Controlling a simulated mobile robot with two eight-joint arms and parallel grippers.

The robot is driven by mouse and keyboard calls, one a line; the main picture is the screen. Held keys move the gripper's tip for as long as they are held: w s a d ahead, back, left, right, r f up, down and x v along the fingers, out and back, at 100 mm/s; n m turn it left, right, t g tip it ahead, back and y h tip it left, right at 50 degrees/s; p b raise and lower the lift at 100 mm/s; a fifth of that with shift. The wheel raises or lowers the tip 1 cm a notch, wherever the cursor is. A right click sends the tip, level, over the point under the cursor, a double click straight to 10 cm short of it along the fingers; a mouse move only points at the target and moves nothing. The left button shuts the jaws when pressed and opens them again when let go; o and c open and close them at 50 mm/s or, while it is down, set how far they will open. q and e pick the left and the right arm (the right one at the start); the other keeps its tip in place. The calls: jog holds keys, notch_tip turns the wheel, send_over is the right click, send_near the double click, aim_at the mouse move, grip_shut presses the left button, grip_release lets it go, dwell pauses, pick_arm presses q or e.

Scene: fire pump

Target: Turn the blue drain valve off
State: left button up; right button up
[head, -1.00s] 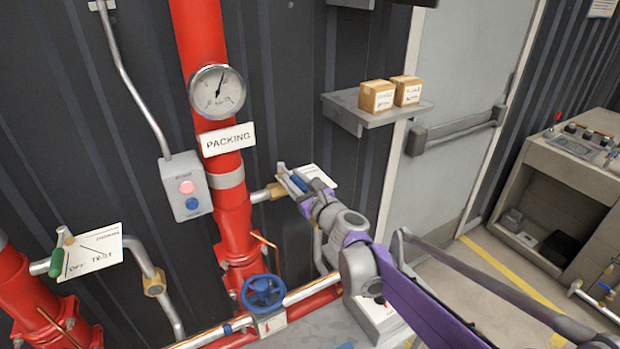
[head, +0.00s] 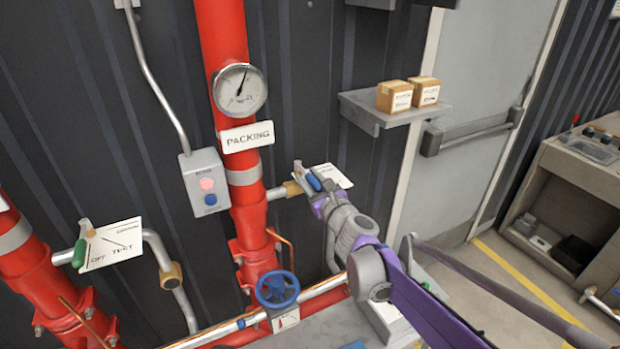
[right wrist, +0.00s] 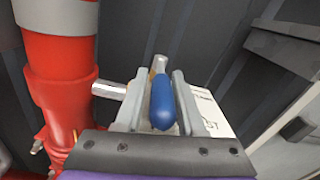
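The blue drain valve handle (head: 314,182) is on a metal pipe to the right of the red riser, in front of a white sign (head: 334,176). My right gripper (head: 309,178) is at the handle. In the right wrist view the handle (right wrist: 163,106) points toward the camera between the two fingers (right wrist: 164,82). The fingers stand apart on either side of it, with a narrow gap showing, so the gripper looks open around it. The sign's text is partly hidden by the gripper. My left gripper is not in view.
A blue handwheel (head: 277,290) is on the lower pipe. A green-handled valve (head: 79,253) with an off/test sign (head: 113,243) is at left. A gauge (head: 239,90) and button box (head: 205,182) are above. A shelf (head: 385,112) holds two small boxes.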

jog(key=shift+o, duration=1.2)
jog(key=shift+s+d, duration=0.3)
jog(key=shift+s, duration=0.1)
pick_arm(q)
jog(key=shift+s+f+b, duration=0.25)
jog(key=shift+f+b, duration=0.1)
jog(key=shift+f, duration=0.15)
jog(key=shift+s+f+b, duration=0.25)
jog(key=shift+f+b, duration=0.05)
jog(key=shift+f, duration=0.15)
pick_arm(e)
jog(key=v, duration=1)
jog(key=shift+w, duration=0.1)
